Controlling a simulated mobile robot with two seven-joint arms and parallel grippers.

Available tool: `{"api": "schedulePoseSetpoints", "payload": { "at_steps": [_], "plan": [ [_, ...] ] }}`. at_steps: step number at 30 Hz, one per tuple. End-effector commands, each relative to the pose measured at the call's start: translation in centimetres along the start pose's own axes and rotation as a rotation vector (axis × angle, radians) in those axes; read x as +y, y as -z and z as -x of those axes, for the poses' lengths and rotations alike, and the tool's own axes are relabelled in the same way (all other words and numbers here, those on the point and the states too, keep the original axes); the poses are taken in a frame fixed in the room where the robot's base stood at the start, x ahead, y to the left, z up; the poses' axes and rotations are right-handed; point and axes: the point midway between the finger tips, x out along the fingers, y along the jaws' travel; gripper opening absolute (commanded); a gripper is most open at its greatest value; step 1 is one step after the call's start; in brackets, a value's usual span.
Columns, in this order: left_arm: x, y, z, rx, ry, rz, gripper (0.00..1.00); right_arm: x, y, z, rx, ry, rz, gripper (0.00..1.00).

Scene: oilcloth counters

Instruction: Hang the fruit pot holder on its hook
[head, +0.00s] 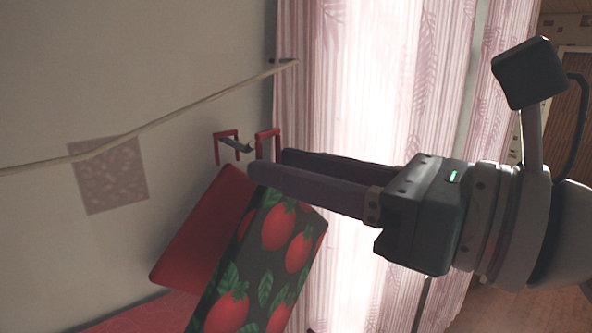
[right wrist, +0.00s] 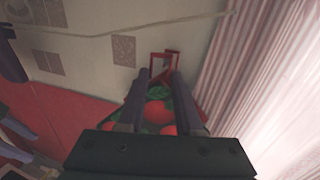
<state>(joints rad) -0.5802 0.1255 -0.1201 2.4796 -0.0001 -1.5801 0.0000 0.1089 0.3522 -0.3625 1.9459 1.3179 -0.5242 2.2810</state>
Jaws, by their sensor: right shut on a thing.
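The fruit pot holder (head: 265,270), dark with red fruit and green leaves, hangs tilted from my right gripper (head: 268,170), which is shut on its upper part. Its red loop (head: 268,143) stands above the fingers. The metal hook (head: 238,145) sticks out between this loop and another red loop (head: 227,134) nearer the wall. The fruit loop looks just off the hook's tip, but its depth is unclear. In the right wrist view, the fruit cloth (right wrist: 158,112) shows between the fingers (right wrist: 160,95). My left gripper is not seen in the head view.
A plain red panel (head: 200,230), apparently another pot holder, hangs behind the fruit one. A pale cord or rail (head: 150,125) runs along the wall over a patterned tile (head: 108,175). A striped curtain (head: 385,90) is behind my right arm. A red surface (head: 150,315) lies below.

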Motion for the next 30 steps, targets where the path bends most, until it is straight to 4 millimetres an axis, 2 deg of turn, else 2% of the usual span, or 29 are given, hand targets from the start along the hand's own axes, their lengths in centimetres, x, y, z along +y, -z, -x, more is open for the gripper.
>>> {"api": "schedulePoseSetpoints", "payload": {
  "at_steps": [15,30],
  "plan": [
    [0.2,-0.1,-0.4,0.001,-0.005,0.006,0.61,-0.8,0.8,-3.0,-0.001,0.000,-0.002,0.00],
    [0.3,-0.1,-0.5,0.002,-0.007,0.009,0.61,-1.0,1.3,-3.6,0.000,0.000,0.000,0.00]
  ]
}}
